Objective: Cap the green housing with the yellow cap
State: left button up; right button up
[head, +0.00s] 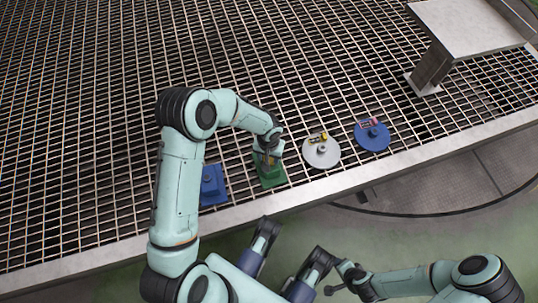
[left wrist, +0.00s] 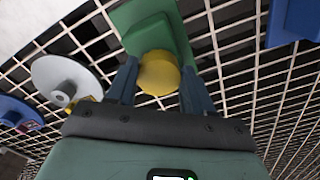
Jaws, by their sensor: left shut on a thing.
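My left gripper (head: 268,158) is over the green housing (head: 272,178) on the grating. In the left wrist view, its two dark blue fingers (left wrist: 160,92) are shut on the round yellow cap (left wrist: 158,74). The green housing (left wrist: 148,34) shows just beyond the cap, with a raised block on a flat base. The cap overlaps the block's edge in this view; I cannot tell whether they touch. In the head view the cap is mostly hidden by the gripper. My right arm is at the lower right, with its end (head: 340,284) too small and dark to read.
A blue housing (head: 213,188) stands left of the green one. To its right are a white disc (head: 322,158) with a small yellow piece and a blue disc (head: 373,142) with a pink piece. A grey raised stand (head: 470,28) is at the upper right. The grating behind is clear.

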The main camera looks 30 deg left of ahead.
pick_arm(q)
jog(key=shift+f, duration=0.25)
pick_arm(e)
jog(key=shift+f, duration=0.2)
dwell(0.4)
pick_arm(q)
jog(key=o, duration=1)
notch_tip(320, 180, up, 9)
jog(key=shift+p, duration=1.25)
jog(key=shift+r+p, duration=0.55)
jog(key=shift+r, duration=1.7)
pick_arm(e)
notch_tip(320, 180, up, 6)
jog(key=w+a, duration=0.1)
jog(key=w, duration=0.1)
jog(key=shift+a+t, duration=0.35)
jog(key=shift+t, duration=0.05)
jog(key=shift+f, duration=0.15)
